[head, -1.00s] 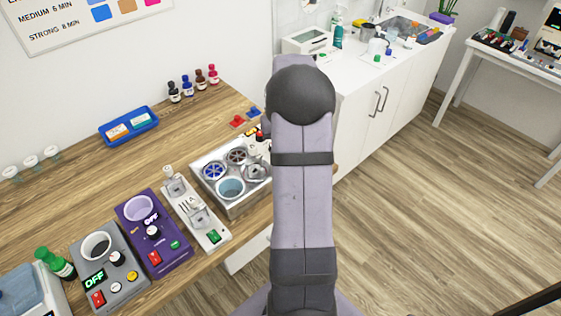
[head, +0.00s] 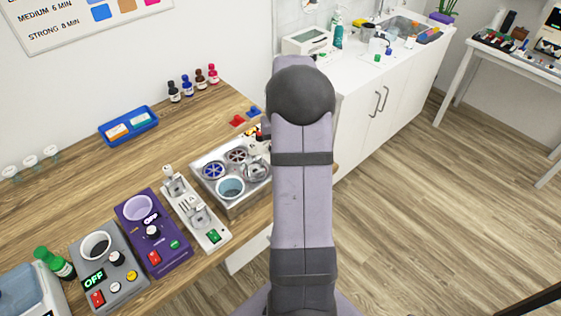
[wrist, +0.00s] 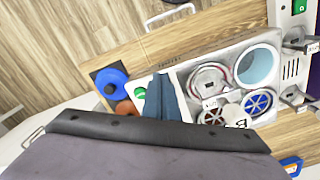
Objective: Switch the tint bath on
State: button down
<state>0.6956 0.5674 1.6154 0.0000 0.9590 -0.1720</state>
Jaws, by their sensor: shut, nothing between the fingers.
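A steel unit (head: 226,203) with several round wells stands on the wooden counter, left of my arm. One well holds pale blue liquid (head: 230,187); the unit also shows in the wrist view (wrist: 225,58). Its near panel there has a green button (wrist: 140,93). To its left stand a purple device (head: 152,232) and a grey device (head: 108,270), each with a cup, knob and buttons. The grey display reads OFF, and the purple one appears to as well. I cannot tell which is the tint bath. My gripper (wrist: 163,80) is shut and empty beside the green button; contact is unclear.
A white-grey fixture (head: 197,215) stands between the purple device and steel unit. A red piece (head: 237,120) and a blue piece (head: 253,111) lie behind the unit. Small bottles (head: 187,89) and a blue tray (head: 128,126) are farther back. My arm hides the counter's right end.

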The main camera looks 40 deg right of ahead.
jog(key=shift+f, duration=0.5)
jog(key=shift+r, duration=0.2)
notch_tip(320, 180, up, 7)
jog(key=p, duration=0.5)
jog(key=shift+f+p, duration=0.15)
jog(key=shift+p, duration=0.2)
dwell(0.6)
